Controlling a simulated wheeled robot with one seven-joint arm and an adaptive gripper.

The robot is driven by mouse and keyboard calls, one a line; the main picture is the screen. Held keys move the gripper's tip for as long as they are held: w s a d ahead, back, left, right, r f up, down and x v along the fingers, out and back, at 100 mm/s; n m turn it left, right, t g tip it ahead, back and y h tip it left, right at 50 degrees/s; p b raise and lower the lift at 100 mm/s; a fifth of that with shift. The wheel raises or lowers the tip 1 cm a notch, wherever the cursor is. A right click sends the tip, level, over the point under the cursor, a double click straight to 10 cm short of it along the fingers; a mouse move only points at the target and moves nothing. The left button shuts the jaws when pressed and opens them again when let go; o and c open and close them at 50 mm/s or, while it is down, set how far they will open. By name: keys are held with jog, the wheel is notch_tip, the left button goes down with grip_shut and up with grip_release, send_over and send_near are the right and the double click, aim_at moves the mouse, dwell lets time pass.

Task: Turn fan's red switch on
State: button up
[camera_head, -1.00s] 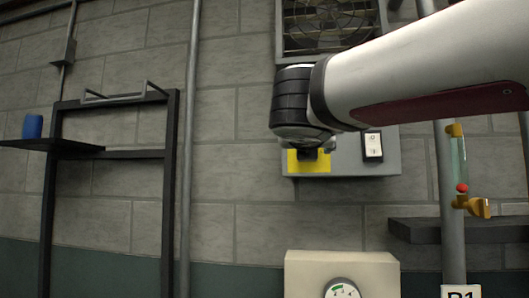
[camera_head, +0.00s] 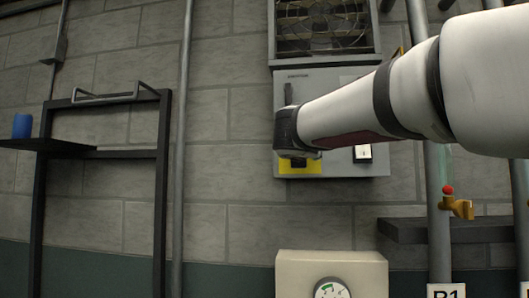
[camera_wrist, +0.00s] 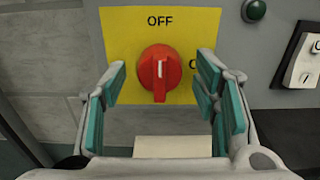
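The fan's red switch (camera_wrist: 158,73) is a round red knob on a yellow plate (camera_wrist: 119,28) in the wrist view. Its white mark points up at the word OFF. The word to the right is partly hidden by a finger. My gripper (camera_wrist: 160,82) is open, with one finger on each side of the knob, and there is a gap on both sides. In the head view the yellow plate (camera_head: 300,167) shows below my wrist, and the knob is hidden there. The fan (camera_head: 322,25) is in its frame above the grey control box (camera_head: 340,180).
A white rocker switch (camera_head: 362,153) is to the right of the plate on the same box. A dark button (camera_wrist: 254,10) shows in the wrist view. A beige box with a gauge (camera_head: 332,272) stands below. A grey pipe (camera_head: 438,220) runs at the right.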

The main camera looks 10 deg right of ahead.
jog(key=c, duration=1.1)
jog(key=shift+c, duration=0.2)
jog(key=shift+m, duration=0.3)
jog(key=m+b, duration=0.3)
jog(key=m, duration=0.1)
jog(key=shift+w+d+f, duration=0.1)
jog(key=m+b, duration=0.3)
jog(key=m, duration=0.2)
jog(key=m+b, duration=0.3)
jog(key=m, duration=0.1)
jog(key=shift+m+b, duration=1.35)
jog(key=shift+m, duration=0.75)
